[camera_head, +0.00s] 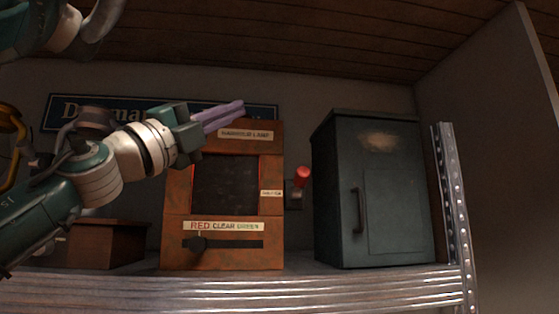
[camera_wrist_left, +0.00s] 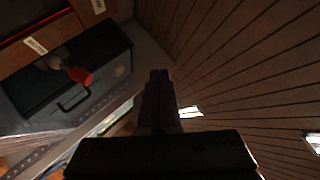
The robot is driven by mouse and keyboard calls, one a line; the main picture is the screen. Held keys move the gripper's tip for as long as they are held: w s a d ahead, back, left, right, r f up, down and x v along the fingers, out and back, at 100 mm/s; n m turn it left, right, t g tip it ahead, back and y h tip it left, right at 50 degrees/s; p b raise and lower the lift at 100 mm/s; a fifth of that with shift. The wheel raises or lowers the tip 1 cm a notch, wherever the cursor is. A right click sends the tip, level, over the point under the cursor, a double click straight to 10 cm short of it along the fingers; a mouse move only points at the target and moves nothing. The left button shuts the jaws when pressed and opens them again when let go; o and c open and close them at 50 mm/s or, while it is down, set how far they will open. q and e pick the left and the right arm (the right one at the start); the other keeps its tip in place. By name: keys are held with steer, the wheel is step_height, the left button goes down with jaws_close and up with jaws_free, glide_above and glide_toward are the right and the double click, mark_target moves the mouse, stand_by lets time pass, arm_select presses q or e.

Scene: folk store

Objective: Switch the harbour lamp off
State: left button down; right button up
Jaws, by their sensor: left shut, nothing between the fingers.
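The harbour lamp (camera_head: 174,230) is an orange-brown box with a dark square window (camera_head: 225,185), standing on the shelf in the head view. A slider knob (camera_head: 198,243) sits at the left of its slot, under the word RED. A lever with a red knob (camera_head: 301,176) stands at the lamp's right side, knob tilted up; it also shows in the left wrist view (camera_wrist_left: 82,76). My left gripper (camera_head: 240,106) is shut and empty, in front of the lamp's top, above and left of the lever, apart from it. Its fingers show in the left wrist view (camera_wrist_left: 158,78).
A dark green cabinet (camera_head: 395,220) with a handle stands close right of the lever, leaving a narrow gap. A brown box (camera_head: 105,245) is left of the lamp. A metal shelf edge (camera_head: 300,294) runs along the front, with a post (camera_head: 449,200) at right.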

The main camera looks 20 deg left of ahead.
arm_select(q)
steer(key=a+r+m+g+y, duration=0.1)
steer(key=a+r+y, duration=0.1)
steer(key=a, duration=0.3)
steer(key=w+a+r+m+g+y+b, duration=0.1)
steer(key=a+r+m+g+y, duration=0.1)
steer(key=a+y, duration=0.2)
steer(key=shift+a+r, duration=0.15)
steer(key=shift+a, duration=0.85)
arm_select(e)
steer(key=shift+d+f, duration=0.1)
steer(key=shift+f, duration=0.55)
